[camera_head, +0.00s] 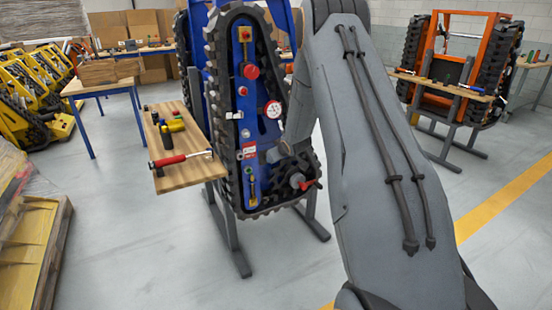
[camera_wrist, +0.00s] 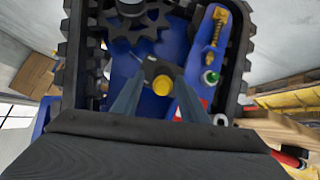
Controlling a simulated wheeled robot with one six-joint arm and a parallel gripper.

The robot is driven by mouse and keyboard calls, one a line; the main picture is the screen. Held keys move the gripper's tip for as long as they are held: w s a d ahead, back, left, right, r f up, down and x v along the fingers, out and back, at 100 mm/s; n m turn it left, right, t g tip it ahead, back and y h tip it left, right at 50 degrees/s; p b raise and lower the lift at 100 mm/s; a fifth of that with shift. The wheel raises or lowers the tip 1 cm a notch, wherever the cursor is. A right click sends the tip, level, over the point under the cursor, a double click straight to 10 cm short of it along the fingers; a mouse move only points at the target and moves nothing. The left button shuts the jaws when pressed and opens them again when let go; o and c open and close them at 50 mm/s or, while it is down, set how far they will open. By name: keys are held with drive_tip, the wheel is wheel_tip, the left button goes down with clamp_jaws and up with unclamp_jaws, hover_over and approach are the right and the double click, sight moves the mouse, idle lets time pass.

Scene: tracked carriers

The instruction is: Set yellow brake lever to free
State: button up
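The yellow knob (camera_wrist: 162,85) of a lever faces my camera in the wrist view, in front of a small dark plate on the blue panel. My gripper (camera_wrist: 160,78) has its two fingers apart, one on each side of the knob. I cannot tell whether either finger touches it. In the head view my gripper (camera_head: 277,153) is at the lower right of the carrier's blue panel (camera_head: 235,125), and the yellow knob is hidden there. The lever's exact angle and any position marks cannot be made out.
The panel also carries a red knob (camera_head: 251,72) and a gauge (camera_head: 273,109). Black tracks (camera_head: 219,100) edge it. A wooden bench (camera_head: 180,150) with tools stands left.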

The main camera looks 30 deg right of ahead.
drive_tip(key=shift+s+a+f, duration=0.1)
drive_tip(key=shift+f, duration=0.05)
drive_tip(key=shift+s, duration=0.15)
drive_tip(key=v, duration=0.7)
drive_tip(key=shift+r+b, duration=0.3)
drive_tip(key=shift+b, duration=0.15)
drive_tip(key=shift+s+a, duration=0.1)
